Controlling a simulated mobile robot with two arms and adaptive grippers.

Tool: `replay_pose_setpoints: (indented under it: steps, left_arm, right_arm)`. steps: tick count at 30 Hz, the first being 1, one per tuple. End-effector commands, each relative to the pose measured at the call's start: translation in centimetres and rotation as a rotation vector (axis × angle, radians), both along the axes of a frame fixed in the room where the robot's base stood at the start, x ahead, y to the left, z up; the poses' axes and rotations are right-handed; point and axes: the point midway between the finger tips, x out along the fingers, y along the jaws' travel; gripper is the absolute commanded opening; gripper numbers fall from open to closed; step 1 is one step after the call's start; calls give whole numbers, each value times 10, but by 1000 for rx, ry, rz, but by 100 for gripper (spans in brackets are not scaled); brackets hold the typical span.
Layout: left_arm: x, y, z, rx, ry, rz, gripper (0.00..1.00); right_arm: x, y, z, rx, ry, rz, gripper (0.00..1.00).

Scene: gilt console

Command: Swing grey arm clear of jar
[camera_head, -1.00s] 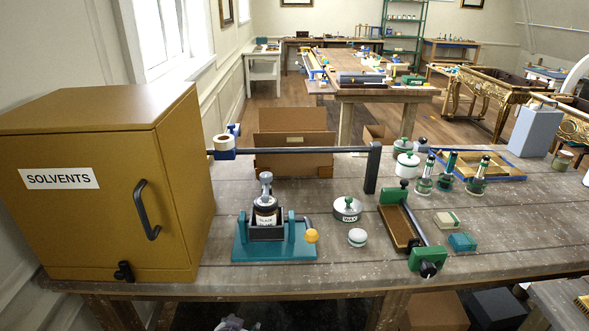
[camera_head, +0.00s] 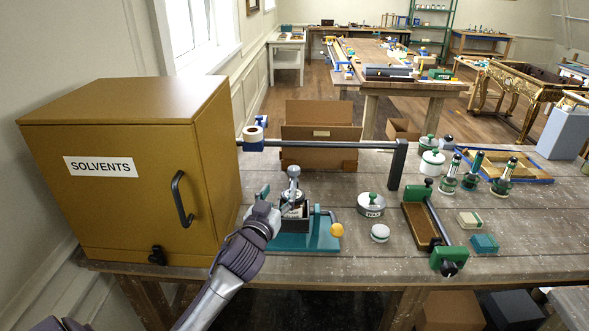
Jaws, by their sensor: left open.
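The glass jar (camera_head: 293,192) with a pale knobbed stopper sits upright in a dark holder on a teal base (camera_head: 290,243). A yellow knob (camera_head: 337,230) is at the base's right. The grey arm (camera_head: 325,144) runs level behind the jar from an upright post (camera_head: 398,166) to a blue clamp and tape roll by the cabinet. My left gripper (camera_head: 268,203) is open at the left front of the jar and overlaps its holder. It hides the base's left part and much of the jar; I cannot tell whether it touches. My right gripper is not in view.
The ochre SOLVENTS cabinet (camera_head: 130,205) stands close on the left. An open cardboard box (camera_head: 320,160) is behind the grey arm. A WAX tin (camera_head: 371,205), white-lidded pot (camera_head: 380,233) and brown tray with green ends (camera_head: 420,224) stand to the right.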

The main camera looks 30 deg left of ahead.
Motion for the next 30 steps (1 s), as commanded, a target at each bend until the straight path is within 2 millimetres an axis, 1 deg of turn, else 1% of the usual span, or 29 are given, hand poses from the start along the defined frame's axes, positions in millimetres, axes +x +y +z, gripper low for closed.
replay_pose_setpoints:
  steps: [1,9,12,15,18,21,30]
  left_arm:
    - [10,3,4,1,-1,0,61]
    - [66,20,4,2,2,2,61]
    - [84,25,3,1,1,1,61]
    - [98,29,2,1,2,2,61]
    - [108,32,1,0,1,0,61]
    - [113,33,0,0,2,0,61]
    - [115,34,0,1,2,-1,61]
  right_arm:
    - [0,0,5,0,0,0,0]
    - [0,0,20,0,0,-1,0]
    - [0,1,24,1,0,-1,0]
    - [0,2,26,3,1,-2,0]
    - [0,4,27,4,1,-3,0]
    - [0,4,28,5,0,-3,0]
    - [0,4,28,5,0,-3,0]
